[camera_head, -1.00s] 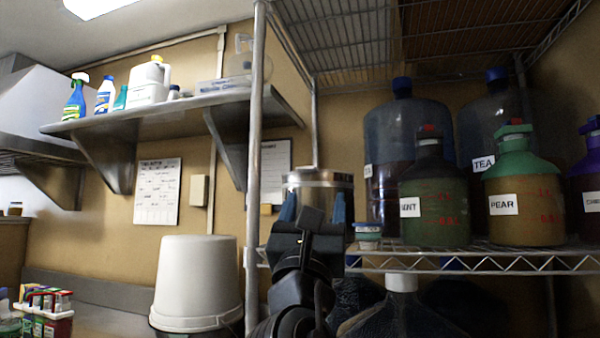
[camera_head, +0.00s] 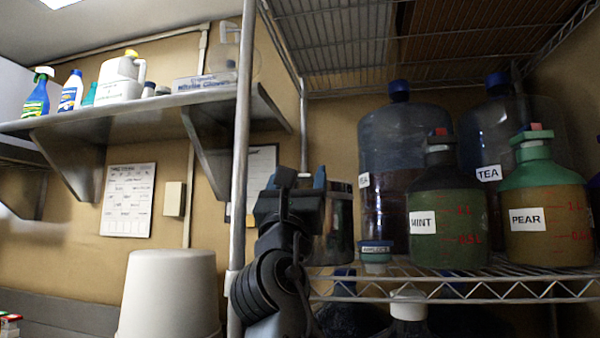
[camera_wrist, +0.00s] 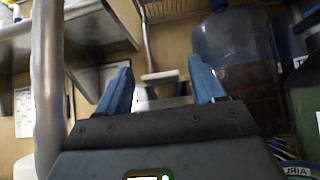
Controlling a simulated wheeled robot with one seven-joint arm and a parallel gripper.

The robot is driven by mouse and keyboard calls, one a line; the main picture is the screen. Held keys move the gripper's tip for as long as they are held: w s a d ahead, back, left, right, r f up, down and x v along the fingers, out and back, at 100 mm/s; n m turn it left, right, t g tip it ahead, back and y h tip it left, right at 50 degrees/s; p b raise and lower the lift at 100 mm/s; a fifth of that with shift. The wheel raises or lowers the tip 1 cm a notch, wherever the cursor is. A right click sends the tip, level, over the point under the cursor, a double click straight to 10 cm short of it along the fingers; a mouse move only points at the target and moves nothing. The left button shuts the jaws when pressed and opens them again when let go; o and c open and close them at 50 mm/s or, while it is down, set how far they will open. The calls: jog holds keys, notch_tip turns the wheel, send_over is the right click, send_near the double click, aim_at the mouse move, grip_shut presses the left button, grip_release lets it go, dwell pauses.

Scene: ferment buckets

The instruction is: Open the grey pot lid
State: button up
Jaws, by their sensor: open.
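The grey metal pot (camera_head: 335,238) stands at the left end of the wire shelf, partly hidden behind my gripper (camera_head: 291,182). The right edge of its lid (camera_head: 341,187) shows; the rest is covered by my gripper in the head view. My gripper is open and empty, its blue fingers pointing up and toward the pot, in front of its upper left side. In the wrist view, my gripper (camera_wrist: 160,85) has a pale flat bar, perhaps the lid's handle (camera_wrist: 160,76), between and beyond its fingers. I cannot tell any contact.
A shelf post (camera_head: 240,160) rises just left of my gripper. A small labelled tub (camera_head: 376,252) sits right of the pot. Mint (camera_head: 447,210) and pear (camera_head: 540,205) jugs and large bottles fill the wire shelf (camera_head: 460,285). A white bucket (camera_head: 170,290) stands lower left.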

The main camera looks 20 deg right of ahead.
jog(key=shift+w+d+r, duration=0.3)
jog(key=shift+w+r, duration=0.1)
jog(key=shift+r, duration=0.1)
grip_shut()
dwell(0.4)
